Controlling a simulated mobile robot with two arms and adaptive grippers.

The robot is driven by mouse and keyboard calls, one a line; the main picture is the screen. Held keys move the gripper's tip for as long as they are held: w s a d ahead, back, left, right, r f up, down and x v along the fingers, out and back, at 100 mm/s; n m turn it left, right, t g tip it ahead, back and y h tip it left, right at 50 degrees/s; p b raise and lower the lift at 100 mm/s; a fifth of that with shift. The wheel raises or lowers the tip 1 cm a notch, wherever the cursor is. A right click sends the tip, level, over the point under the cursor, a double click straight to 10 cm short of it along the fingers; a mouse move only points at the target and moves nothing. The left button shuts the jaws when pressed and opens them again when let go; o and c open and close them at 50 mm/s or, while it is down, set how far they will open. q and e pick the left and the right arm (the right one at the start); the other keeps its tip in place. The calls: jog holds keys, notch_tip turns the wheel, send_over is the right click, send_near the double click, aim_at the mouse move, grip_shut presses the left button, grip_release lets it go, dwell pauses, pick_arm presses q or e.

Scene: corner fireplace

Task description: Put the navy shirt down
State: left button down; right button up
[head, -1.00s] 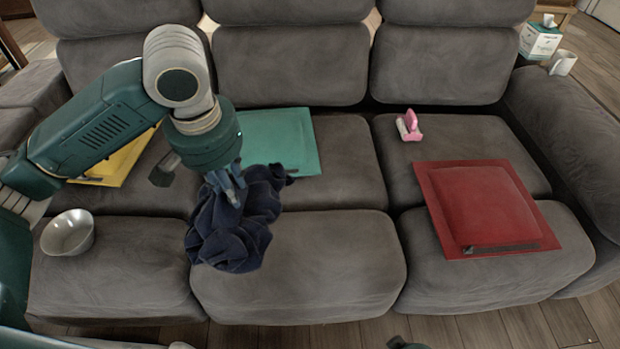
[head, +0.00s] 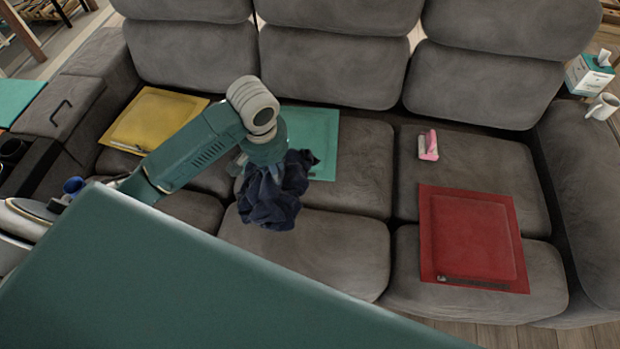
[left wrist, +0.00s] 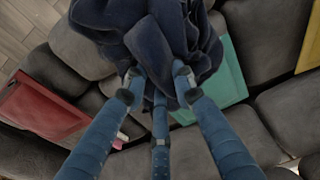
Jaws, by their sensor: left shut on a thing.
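The navy shirt (head: 270,205) is a crumpled dark bundle hanging from my left gripper (head: 279,168) over the middle of the grey sofa (head: 335,240). In the left wrist view the fingers of my left gripper (left wrist: 158,82) are closed on the bunched shirt (left wrist: 150,35). In the head view the shirt partly covers the near edge of a flat teal cushion (head: 322,135). I cannot tell whether its lowest folds touch the seat. My right gripper is not in view.
A yellow cushion (head: 155,112) lies on the left seat and a red cushion (head: 468,230) on the right seat. A small pink-and-white object (head: 429,147) lies behind the red one. A white mug (head: 601,106) and tissue box (head: 588,75) are far right. The front middle seat is bare.

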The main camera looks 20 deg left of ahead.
aim_at(273, 193)
pick_arm(q)
notch_tip(273, 193, down, 20)
jog(key=b, duration=0.1)
jog(key=shift+a+b, duration=0.25)
jog(key=shift+b, duration=0.15)
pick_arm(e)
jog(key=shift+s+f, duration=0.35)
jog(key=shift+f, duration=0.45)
pick_arm(q)
jog(key=shift+s+f, duration=0.15)
jog(key=shift+f, duration=0.1)
jog(key=c, duration=1.4)
grip_release()
jog(key=shift+c, duration=0.2)
jog(key=r, duration=0.4)
jog(key=s+r+p, duration=0.1)
jog(key=r, duration=0.7)
jog(key=shift+s+d+r, duration=0.15)
jog(key=shift+s+d, duration=0.1)
jog(key=shift+s, duration=0.1)
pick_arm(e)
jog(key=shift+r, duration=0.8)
